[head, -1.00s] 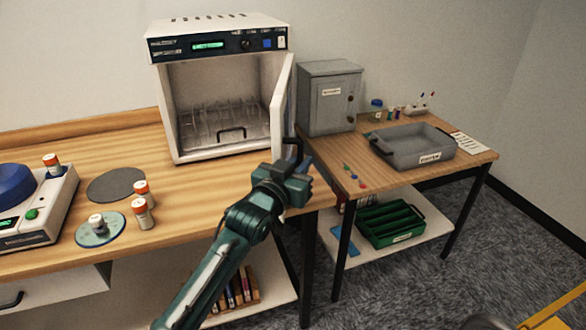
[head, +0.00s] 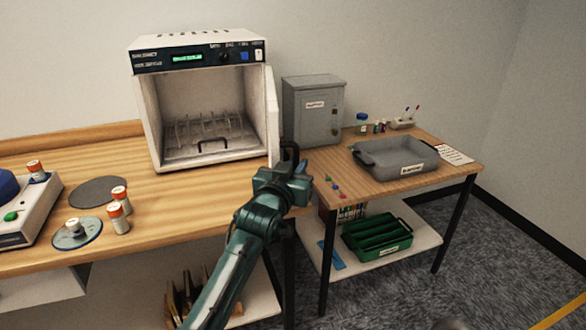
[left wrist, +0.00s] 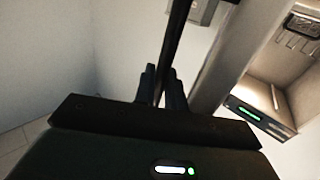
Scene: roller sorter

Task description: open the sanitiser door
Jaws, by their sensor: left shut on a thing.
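The sanitiser (head: 200,100) is a white box with a dark control panel on the wooden bench, and it also shows tilted in the left wrist view (left wrist: 275,95). Its door (head: 272,118) stands swung open at the right side, edge-on to the head camera. The dark door handle (head: 291,154) is on the door's outer side. My left gripper (head: 291,172) is shut on this handle; the left wrist view shows the dark bar (left wrist: 172,50) between the fingers. A wire rack (head: 208,131) sits inside the open chamber. My right gripper does not show.
A grey cabinet (head: 312,112) and a grey tray (head: 395,160) stand on the side table right of the door. Orange-capped bottles (head: 119,212) and a dark round mat (head: 97,191) are on the bench at left. A green crate (head: 377,240) is on the lower shelf.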

